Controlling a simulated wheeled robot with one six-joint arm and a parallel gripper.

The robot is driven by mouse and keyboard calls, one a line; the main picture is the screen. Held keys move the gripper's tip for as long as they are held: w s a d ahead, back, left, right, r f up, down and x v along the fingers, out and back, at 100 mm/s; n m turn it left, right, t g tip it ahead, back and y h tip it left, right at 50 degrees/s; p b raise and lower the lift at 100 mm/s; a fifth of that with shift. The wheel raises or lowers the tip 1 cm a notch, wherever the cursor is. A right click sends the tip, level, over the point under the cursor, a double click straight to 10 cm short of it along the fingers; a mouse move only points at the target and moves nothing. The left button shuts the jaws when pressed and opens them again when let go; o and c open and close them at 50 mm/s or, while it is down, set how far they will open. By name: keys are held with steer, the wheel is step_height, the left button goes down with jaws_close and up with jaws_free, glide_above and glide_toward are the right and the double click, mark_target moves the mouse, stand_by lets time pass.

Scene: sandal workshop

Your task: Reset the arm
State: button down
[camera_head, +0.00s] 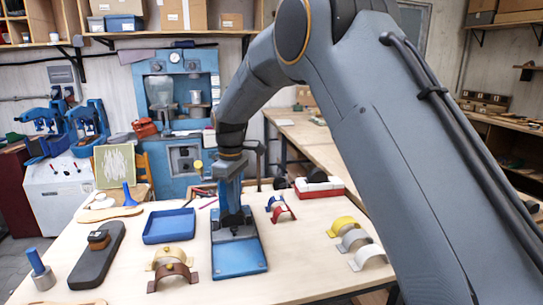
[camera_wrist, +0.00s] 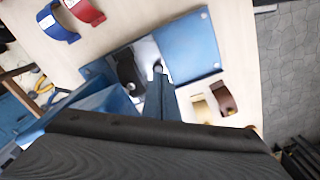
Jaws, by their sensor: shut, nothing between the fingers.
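My gripper (camera_head: 230,163) is at the low end of my arm, over the blue bench press (camera_head: 240,256) in the middle of the workbench. It is shut, with nothing held. Its fingers are hard to make out against the press's blue upright, and I cannot tell whether they touch it. In the wrist view the press's blue base plate (camera_wrist: 190,45) lies in front of the camera, with a black part (camera_wrist: 128,70) beside it. A dark ribbed body fills the bottom of that view and hides what lies behind it.
On the workbench (camera_head: 310,262) stand a blue tray (camera_head: 170,226), a dark block (camera_head: 96,258) with a small brown piece, brown and tan arched straps (camera_head: 170,270), red and blue straps (camera_head: 280,210), and yellow, grey and white straps (camera_head: 352,240). A blue-handled tool (camera_head: 40,270) stands left.

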steer(key=s+d+f+m+b, duration=0.1)
steer(key=s+d+f+m, duration=0.1)
steer(key=s+d, duration=0.4)
steer(key=s+d+f+m+b, duration=0.1)
steer(key=s+d+m, duration=0.4)
steer(key=d, duration=0.6)
steer(key=s+d+f+m+t+b, duration=0.1)
steer(key=s+d+f+m, duration=0.2)
steer(key=s+d, duration=0.3)
steer(key=shift+s+d+m, duration=0.2)
steer(key=shift+d+m, duration=0.05)
steer(key=shift+d, duration=0.55)
steer(key=shift+s+d+m, duration=0.15)
steer(key=shift+d+m, duration=0.1)
steer(key=shift+d, duration=0.5)
steer(key=s+d+f+m, duration=0.2)
steer(key=s+d+m, duration=0.1)
steer(key=s, duration=0.5)
steer(key=shift+s+d+f, duration=0.3)
steer(key=shift+d+f, duration=0.05)
steer(key=shift+d, duration=0.35)
steer(key=shift+a, duration=0.1)
